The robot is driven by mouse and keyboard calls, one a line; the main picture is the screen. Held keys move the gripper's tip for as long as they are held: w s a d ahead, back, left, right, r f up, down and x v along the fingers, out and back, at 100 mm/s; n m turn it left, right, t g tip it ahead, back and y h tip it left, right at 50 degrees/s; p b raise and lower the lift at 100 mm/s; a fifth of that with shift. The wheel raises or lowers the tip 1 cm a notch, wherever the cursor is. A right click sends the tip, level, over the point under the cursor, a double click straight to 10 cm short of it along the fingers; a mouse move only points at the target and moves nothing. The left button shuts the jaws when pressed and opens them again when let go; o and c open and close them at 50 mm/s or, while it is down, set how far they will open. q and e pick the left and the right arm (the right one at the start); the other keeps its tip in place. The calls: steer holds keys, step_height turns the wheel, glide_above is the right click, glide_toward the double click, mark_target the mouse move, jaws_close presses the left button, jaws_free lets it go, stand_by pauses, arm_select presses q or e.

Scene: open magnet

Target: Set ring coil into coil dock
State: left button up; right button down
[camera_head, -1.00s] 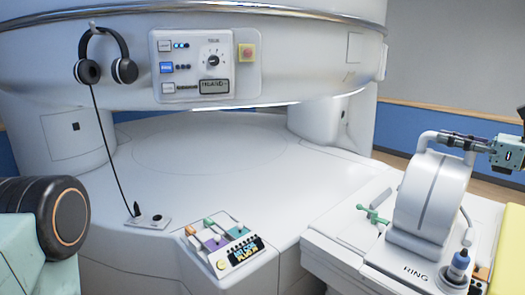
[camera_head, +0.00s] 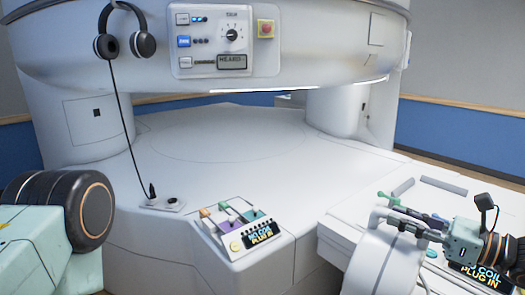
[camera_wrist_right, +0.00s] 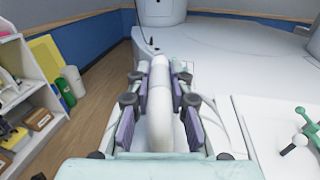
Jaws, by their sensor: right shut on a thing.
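The ring coil (camera_head: 385,262) is a thick white arch with a pale tubular handle on top, at the lower right of the head view. My right gripper (camera_head: 392,218) is shut on the handle. In the right wrist view, the purple pads of the right gripper (camera_wrist_right: 162,98) lie on both sides of the white handle (camera_wrist_right: 160,75). The lower part of the coil is cut off by the frame edge. Two grey rails (camera_head: 444,185) show on the white bed behind the coil; I cannot tell whether they are the coil dock. My left gripper is out of view.
A green clamp (camera_head: 405,206) stands on the bed beside the coil, close to my gripper. A panel with coloured plugs (camera_head: 232,228) is left of it. Headphones (camera_head: 125,42) hang on the magnet. A shelf (camera_wrist_right: 25,85) stands left in the wrist view.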

mark_target(378, 272)
steer(key=s+a+f+b, duration=0.1)
steer(key=a+f, duration=0.1)
steer(key=s+a+f+b, duration=0.1)
steer(key=s+a+f, duration=0.1)
steer(key=f, duration=0.1)
steer(key=s+a+f+b, duration=0.1)
steer(key=f, duration=0.2)
steer(key=shift+s+a+f, duration=0.15)
steer(key=shift+s+a, duration=0.15)
steer(key=shift+a, duration=0.1)
steer(key=shift+n+g+y, duration=0.5)
steer(key=shift+g, duration=0.1)
steer(key=s+a+f+b, duration=0.1)
steer(key=s+f+b, duration=0.1)
steer(key=f, duration=0.2)
steer(key=s+a+f+b, duration=0.2)
steer(key=f, duration=0.2)
steer(key=s+a+f+b, duration=0.2)
steer(key=s+f+b, duration=0.1)
steer(key=f, duration=0.1)
steer(key=shift+s+a+f, duration=0.1)
steer(key=shift+f, duration=0.2)
steer(key=shift+s+f+b, duration=0.1)
steer(key=shift+f+b, duration=0.25)
steer(key=shift+f, duration=0.2)
steer(key=shift+r, duration=0.1)
